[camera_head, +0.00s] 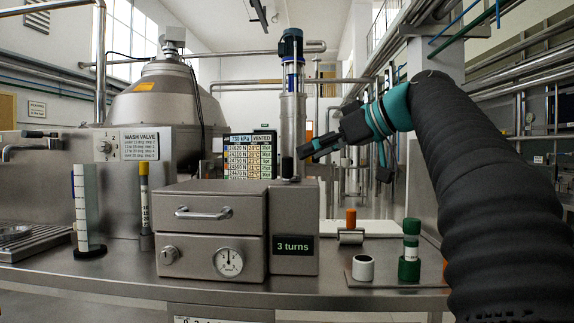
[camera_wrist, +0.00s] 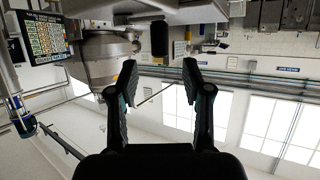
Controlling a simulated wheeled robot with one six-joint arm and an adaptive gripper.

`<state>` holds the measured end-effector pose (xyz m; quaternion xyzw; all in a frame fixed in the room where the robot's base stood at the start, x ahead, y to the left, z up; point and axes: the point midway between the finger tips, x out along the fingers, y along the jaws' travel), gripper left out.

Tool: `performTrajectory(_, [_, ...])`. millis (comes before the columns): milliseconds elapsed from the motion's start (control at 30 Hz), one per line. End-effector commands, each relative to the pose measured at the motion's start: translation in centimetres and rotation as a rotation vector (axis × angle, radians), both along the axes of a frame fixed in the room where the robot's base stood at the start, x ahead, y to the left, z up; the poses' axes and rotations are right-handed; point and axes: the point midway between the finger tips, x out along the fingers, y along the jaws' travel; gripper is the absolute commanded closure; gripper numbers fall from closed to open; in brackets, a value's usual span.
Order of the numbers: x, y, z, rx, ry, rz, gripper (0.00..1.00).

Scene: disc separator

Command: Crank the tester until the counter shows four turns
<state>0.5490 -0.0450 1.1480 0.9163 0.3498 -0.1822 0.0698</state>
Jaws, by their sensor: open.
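The tester (camera_head: 293,215) is a grey metal block on the bench, with a green-lit counter (camera_head: 293,246) on its front reading "3 turns". A black upright crank knob (camera_head: 287,167) stands above its top; the crank arm beneath is hard to make out. My gripper (camera_head: 308,150) is just right of the knob and slightly higher in the head view. In the wrist view, my gripper (camera_wrist: 158,72) is open and empty. A black cylinder, apparently the crank knob (camera_wrist: 159,38), lies beyond the fingertips, between their lines and apart from them.
A grey drawer cabinet (camera_head: 210,212) with a handle and a dial adjoins the tester on the left. Right of it are a white cup (camera_head: 363,268), a green-capped vial (camera_head: 410,250) and an orange-topped item (camera_head: 350,219). A steel column (camera_head: 292,120) rises behind the tester.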

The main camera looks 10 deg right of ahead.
Motion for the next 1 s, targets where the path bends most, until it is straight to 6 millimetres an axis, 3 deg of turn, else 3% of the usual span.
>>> performTrajectory(400, [4.5, 4.1, -2.5, 0.000, 0.000, 0.001, 0.51])
performTrajectory(833, [5.1, 4.6, -2.9, 0.000, 0.000, -0.001, 0.51])
performTrajectory(867, [5.1, 4.6, -2.9, 0.000, 0.000, -0.001, 0.53])
performTrajectory(1000, [5.1, 4.6, -2.9, 0.000, 0.000, -0.001, 0.88])
